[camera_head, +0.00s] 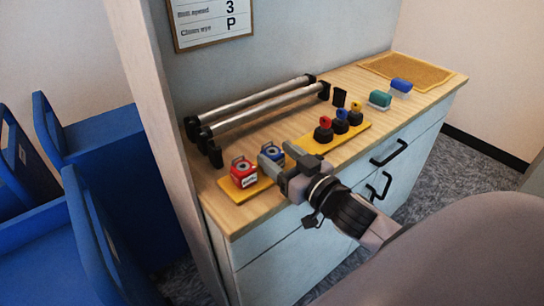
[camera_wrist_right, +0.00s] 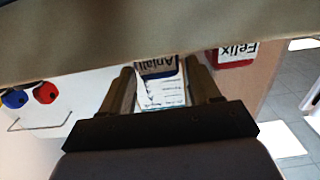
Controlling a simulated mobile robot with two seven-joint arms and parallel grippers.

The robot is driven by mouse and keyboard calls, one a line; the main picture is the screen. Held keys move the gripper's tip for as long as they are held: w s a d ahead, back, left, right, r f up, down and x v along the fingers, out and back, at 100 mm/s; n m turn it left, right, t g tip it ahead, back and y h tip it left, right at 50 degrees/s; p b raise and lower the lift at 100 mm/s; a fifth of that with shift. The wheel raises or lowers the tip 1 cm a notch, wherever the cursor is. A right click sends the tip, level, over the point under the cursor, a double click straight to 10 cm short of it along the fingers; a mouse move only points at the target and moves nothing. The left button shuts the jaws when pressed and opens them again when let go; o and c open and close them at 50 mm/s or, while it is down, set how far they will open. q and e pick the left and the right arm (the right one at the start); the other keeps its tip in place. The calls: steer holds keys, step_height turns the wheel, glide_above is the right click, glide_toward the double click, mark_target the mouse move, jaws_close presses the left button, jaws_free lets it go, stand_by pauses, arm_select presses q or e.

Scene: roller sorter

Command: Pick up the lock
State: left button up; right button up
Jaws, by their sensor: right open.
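Two padlocks stand on a yellow board (camera_head: 262,185) at the near left of the counter. The red lock (camera_head: 243,172) is labelled "Felix" in the wrist view (camera_wrist_right: 235,55). The blue lock (camera_head: 274,153) is partly hidden behind my right gripper (camera_head: 281,156). In the wrist view, the blue lock's label (camera_wrist_right: 156,67) reads "Anjali", and a white printed tag (camera_wrist_right: 162,95) shows below it. My right gripper is open, with its fingers on either side of the blue lock. Whether they touch it I cannot tell. My left gripper is out of view.
Red, blue and yellow knobbed pieces (camera_head: 340,122) stand on another yellow board to the right. Two metal rollers (camera_head: 258,105) lie behind. Green (camera_head: 380,98) and blue (camera_head: 401,86) blocks sit near a cork mat (camera_head: 407,70). Blue bins (camera_head: 115,170) stand left.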

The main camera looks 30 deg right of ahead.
steer(key=shift+w+a, duration=0.15)
steer(key=shift+w, duration=1.2)
steer(key=c, duration=0.8)
steer(key=shift+r+p, duration=3.65)
steer(key=shift+r, duration=8.6)
